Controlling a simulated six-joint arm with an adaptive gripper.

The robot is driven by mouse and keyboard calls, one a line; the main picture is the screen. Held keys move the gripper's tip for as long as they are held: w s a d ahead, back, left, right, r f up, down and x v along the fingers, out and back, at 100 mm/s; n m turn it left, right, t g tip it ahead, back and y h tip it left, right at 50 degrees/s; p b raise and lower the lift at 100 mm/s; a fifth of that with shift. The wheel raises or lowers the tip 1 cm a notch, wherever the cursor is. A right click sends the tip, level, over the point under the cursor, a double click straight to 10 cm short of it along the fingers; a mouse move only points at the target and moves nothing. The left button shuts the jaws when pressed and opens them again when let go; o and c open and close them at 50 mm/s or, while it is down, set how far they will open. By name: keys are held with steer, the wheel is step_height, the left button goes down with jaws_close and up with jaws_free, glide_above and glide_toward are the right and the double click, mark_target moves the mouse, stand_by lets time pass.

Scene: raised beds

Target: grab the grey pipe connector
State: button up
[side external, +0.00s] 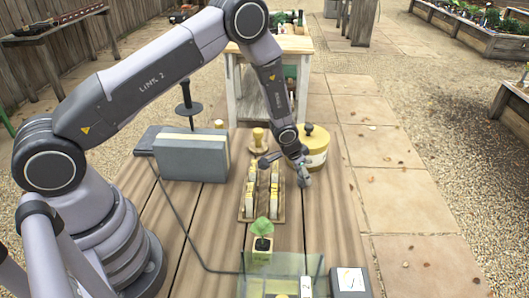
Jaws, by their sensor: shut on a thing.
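My gripper (302,170) is at the lower end of my arm, at the right side of the wooden table, close in front of a round tub with a yellow lid. It is shut on a small grey thing (305,182), which I take to be the grey pipe connector. The fingers and the wrist hide much of it, and it is too small to make out its shape. I cannot tell whether it touches the table.
A wooden tray (262,219) with several yellow-and-white pieces lies left of my gripper. The yellow-lidded tub (318,157) stands just behind it.

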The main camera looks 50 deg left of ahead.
steer(key=shift+c, duration=0.7)
